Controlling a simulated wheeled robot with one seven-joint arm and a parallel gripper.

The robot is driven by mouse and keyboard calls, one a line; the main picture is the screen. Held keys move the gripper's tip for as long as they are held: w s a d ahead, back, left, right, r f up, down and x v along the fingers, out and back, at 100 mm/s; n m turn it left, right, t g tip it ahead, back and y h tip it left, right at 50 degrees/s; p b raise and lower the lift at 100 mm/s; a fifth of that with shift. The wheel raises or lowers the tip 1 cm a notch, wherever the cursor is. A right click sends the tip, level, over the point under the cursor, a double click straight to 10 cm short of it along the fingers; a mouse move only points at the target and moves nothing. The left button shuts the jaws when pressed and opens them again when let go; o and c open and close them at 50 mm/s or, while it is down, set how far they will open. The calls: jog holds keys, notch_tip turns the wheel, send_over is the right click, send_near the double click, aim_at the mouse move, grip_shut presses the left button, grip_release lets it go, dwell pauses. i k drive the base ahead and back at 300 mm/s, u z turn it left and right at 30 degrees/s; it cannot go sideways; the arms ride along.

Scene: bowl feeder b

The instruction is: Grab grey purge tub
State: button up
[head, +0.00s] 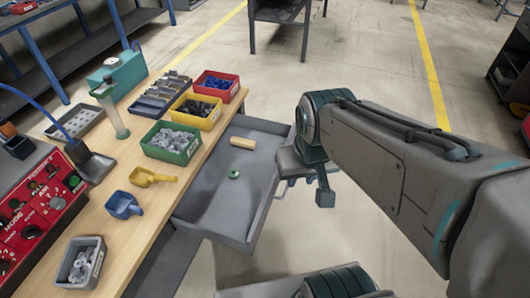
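A small grey tub (66,274) stands on the wooden bench top at the lower left in the head view. It is upright and holds several light grey parts. It looks like the grey purge tub. My gripper (306,190) hangs at the centre right, beside the open grey drawer, well to the right of the tub and apart from it. My gripper's fingers are small and partly hidden, so I cannot tell how far apart they are. I see nothing held in it.
A blue scoop (124,205) and a yellow scoop (150,177) lie beyond the tub. Green, yellow and red bins (216,84) of parts stand further back. A red control panel (40,205) is left of the tub. The open drawer (225,205) juts out from the bench, holding a wooden block and a green ring.

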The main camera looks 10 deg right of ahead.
aim_at(81, 267)
jog(key=u, duration=1.75)
jog(key=k, duration=0.4)
jog(key=u, duration=0.3)
jog(key=i, duration=0.45)
jog(key=u, duration=1.1)
jog(key=i, duration=0.8)
jog(key=z, duration=1.5)
